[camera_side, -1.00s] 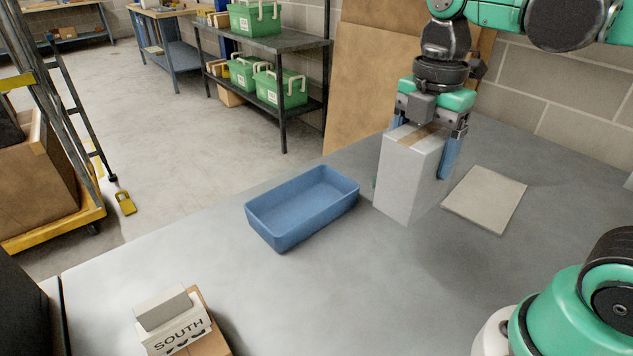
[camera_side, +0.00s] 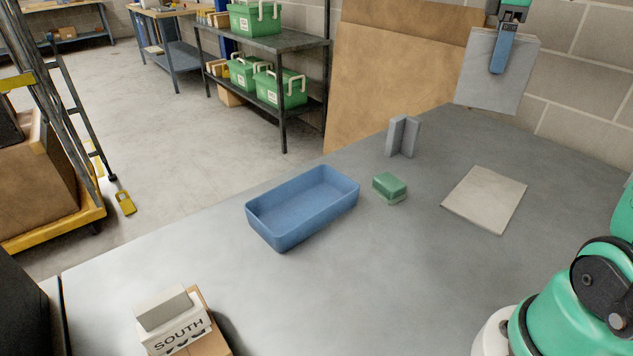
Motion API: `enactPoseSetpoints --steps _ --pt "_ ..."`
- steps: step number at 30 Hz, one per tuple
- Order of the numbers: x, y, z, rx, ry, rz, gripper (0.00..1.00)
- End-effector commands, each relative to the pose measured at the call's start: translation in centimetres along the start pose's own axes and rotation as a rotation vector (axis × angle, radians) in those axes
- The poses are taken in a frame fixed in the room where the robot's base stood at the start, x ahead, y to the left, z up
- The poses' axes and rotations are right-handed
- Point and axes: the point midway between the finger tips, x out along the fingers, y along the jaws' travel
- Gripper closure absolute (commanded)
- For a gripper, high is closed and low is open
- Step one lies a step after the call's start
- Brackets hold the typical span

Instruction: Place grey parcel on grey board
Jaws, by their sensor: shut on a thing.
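The grey parcel (camera_side: 483,84) is held upright in the air at the upper right, well above the table. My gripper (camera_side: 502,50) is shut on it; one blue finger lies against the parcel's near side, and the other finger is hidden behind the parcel. The grey board (camera_side: 485,198) lies flat and bare on the table, below the parcel in the picture.
A green block (camera_side: 390,187) and a grey angled piece (camera_side: 402,137) stand left of the board. A blue tray (camera_side: 302,207) is farther left. A box marked SOUTH (camera_side: 176,322) sits at the front left. The grey tabletop (camera_side: 340,290) is clear in front.

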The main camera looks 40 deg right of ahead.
Motion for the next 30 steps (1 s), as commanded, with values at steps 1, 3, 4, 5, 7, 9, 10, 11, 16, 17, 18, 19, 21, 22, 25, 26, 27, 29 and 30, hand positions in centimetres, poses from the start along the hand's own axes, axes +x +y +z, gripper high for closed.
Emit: enactPoseSetpoints --steps 1,3,4,5,7,9,10,11,16,17,18,19,21,22,25,26,27,29,30 --pt "0.1 1.6 1.6 0.106 0.000 0.000 0.94" --pt "0.2 3.3 3.5 0.230 0.000 0.000 0.94" --pt "0.3 3.9 4.2 0.275 0.000 0.000 0.94" --pt "0.4 4.3 4.8 0.313 0.000 0.000 0.94" --pt "0.5 5.1 5.9 0.381 0.000 0.000 0.94" --pt "0.7 5.6 6.6 0.423 0.000 0.000 0.94" --pt "0.9 5.7 6.8 0.434 0.000 0.000 0.94" --pt "1.1 5.8 6.9 0.441 0.000 0.000 0.94" --pt "4.0 5.8 7.0 0.446 0.000 0.000 0.94" --pt "4.7 5.8 7.0 0.446 0.000 0.000 0.94" --pt "5.6 5.8 7.0 0.445 0.000 0.000 0.94" --pt "6.2 5.8 7.0 0.445 0.000 0.000 0.94" --pt "7.9 5.8 7.0 0.444 0.000 0.000 0.94" --pt "8.6 5.8 7.0 0.444 0.000 0.000 0.94" --pt "11.0 5.8 7.0 0.443 0.000 0.000 0.94" --pt "11.7 5.8 7.0 0.443 0.000 0.000 0.94" --pt "12.7 5.7 7.0 0.442 0.000 0.000 0.94" --pt "14.0 5.8 6.9 0.442 0.000 0.000 0.94" --pt "14.8 5.8 6.9 0.442 0.000 0.000 0.94"
